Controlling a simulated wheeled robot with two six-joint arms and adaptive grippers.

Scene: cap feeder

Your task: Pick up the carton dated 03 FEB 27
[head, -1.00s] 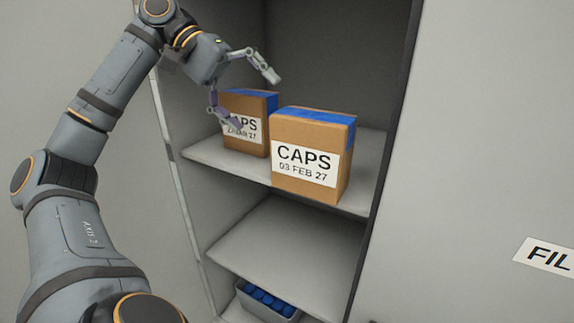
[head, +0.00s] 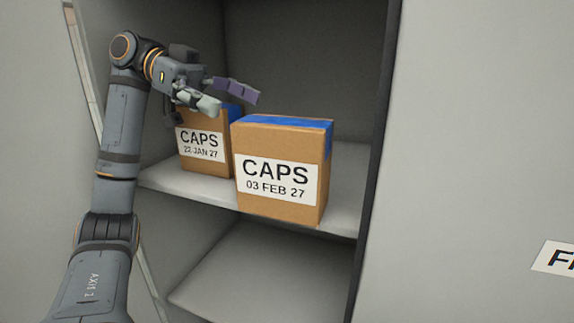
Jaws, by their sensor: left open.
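The carton labelled CAPS 03 FEB 27 (head: 280,207) stands upright on the upper shelf (head: 346,205), near its front edge. It is brown with blue tape along its top. A similar carton labelled CAPS 22 JAN 27 (head: 206,165) stands to its left and a little farther back. My left gripper (head: 233,102) is open and empty, its fingers above the cartons in the picture. It partly hides the top of the 22 JAN 27 carton. I cannot tell its exact depth over them. My right gripper is not in view.
The cartons are inside an open grey cabinet, with a dark upright edge (head: 379,130) on the right. A lower shelf (head: 255,265) looks bare. A grey panel with a cut-off label (head: 556,258) is at the right. The upper shelf right of the cartons is clear.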

